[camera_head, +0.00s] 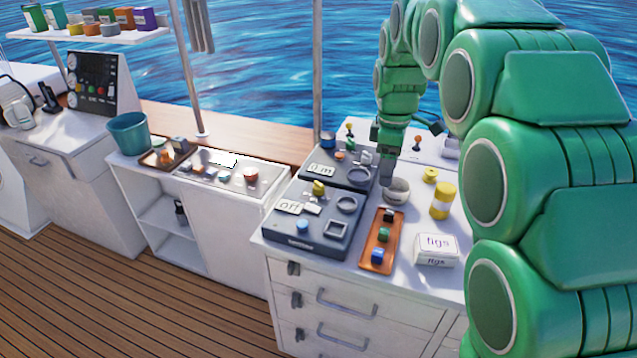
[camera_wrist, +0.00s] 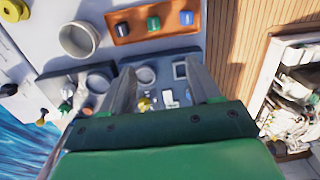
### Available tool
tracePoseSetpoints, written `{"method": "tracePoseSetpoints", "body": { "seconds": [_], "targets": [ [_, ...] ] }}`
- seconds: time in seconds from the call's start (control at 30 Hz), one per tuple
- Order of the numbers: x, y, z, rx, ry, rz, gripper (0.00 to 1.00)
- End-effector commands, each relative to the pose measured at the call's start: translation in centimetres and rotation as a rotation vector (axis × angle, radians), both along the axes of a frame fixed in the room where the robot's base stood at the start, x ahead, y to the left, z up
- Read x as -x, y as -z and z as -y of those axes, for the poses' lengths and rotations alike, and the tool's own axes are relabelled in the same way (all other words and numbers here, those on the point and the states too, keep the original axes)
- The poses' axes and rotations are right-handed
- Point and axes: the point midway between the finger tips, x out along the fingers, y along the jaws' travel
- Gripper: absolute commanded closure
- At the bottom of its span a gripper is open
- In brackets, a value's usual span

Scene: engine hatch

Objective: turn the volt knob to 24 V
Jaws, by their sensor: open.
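My gripper (camera_head: 387,172) points down over the right counter, beside the far grey panel and a small round bowl (camera_head: 397,190). In the wrist view its two fingers (camera_wrist: 162,88) are apart with nothing between them. The near grey panel (camera_head: 300,240) has a yellow knob (camera_head: 319,187), a blue knob (camera_head: 302,226), a label reading "off" (camera_head: 290,207), and a round and a square ring. The yellow knob also shows beyond the fingers in the wrist view (camera_wrist: 145,103). The far grey panel (camera_head: 343,181) has its own label (camera_head: 321,169). I cannot tell which knob is the volt knob.
An orange tray (camera_head: 370,264) with small coloured blocks lies right of the near panel. A white box marked "figs" (camera_head: 436,249) and a yellow cylinder (camera_head: 443,200) stand further right. A teal bucket (camera_head: 128,133) stands on the left counter. A pole (camera_head: 317,70) rises behind.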

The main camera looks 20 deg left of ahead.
Motion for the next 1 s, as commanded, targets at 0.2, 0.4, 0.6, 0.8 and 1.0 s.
{"method": "tracePoseSetpoints", "body": {
  "seconds": [0.2, 0.4, 0.6, 0.8, 1.0],
  "targets": [
    [-3.0, 1.8, -5.1, -0.013, -0.201, 0.006, 0.38],
    [-5.1, 3.5, -9.8, -0.025, -0.389, 0.016, 0.38],
    [-6.6, 5.6, -14.6, -0.037, -0.573, 0.023, 0.38],
    [-7.2, 7.3, -18.0, -0.045, -0.709, 0.026, 0.38],
    [-7.4, 8.0, -19.2, -0.047, -0.76, 0.025, 0.38]
  ]
}}
